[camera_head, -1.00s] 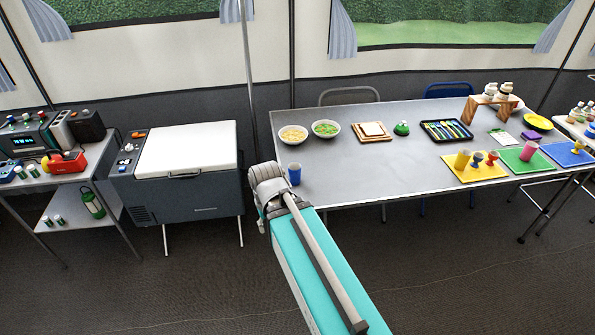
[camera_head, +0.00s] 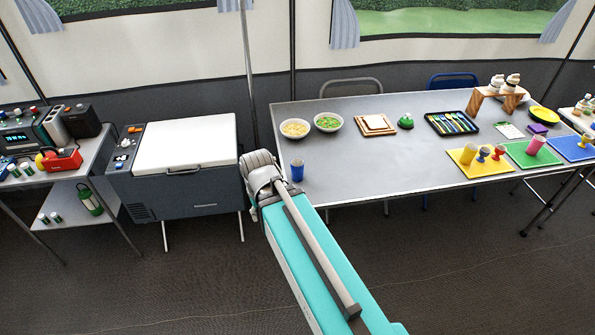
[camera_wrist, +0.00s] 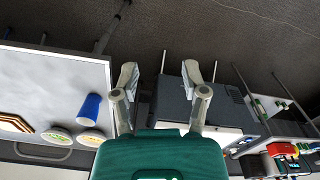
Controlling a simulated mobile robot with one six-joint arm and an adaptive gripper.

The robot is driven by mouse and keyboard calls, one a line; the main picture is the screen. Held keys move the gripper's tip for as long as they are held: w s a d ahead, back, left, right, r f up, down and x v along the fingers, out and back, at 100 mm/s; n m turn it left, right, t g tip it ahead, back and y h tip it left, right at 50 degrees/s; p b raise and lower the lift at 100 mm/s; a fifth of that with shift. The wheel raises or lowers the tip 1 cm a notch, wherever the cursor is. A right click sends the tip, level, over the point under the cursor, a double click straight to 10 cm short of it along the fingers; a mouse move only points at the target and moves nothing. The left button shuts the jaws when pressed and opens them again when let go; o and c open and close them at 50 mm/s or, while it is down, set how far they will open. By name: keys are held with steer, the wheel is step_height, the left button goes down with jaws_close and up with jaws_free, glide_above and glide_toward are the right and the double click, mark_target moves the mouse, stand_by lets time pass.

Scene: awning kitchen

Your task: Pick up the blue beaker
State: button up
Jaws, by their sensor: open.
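The blue beaker (camera_head: 297,170) stands near the left edge of the grey table, just right of my arm's end in the head view. In the wrist view the blue beaker (camera_wrist: 89,109) lies to the left of my gripper, apart from it. My gripper (camera_wrist: 160,75) is open and empty, its two fingers spread with floor and the cooler's side showing between and behind them. In the head view the fingers are hidden behind my arm.
The table surface right of the beaker is clear.

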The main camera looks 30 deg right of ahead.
steer(key=o, duration=0.5)
steer(key=shift+w+f, duration=0.1)
steer(key=shift+f, duration=0.05)
steer(key=shift+o, duration=0.5)
steer(key=shift+w+f+b, duration=0.15)
steer(key=shift+f+b, duration=0.05)
steer(key=shift+b, duration=0.15)
steer(key=w+d+f+n+t+y+b, duration=0.3)
steer(key=w+d+f+t+y+b, duration=0.3)
steer(key=w+d+b, duration=0.45)
steer(key=w+d+f+n+t+h+b, duration=0.1)
steer(key=d+t+b, duration=0.5)
steer(key=d, duration=1.1)
steer(key=shift+w+d+t+b, duration=0.3)
steer(key=shift+w+b, duration=0.45)
steer(key=shift+b, duration=0.35)
steer(key=shift+a+f, duration=0.1)
steer(key=shift+f, duration=0.05)
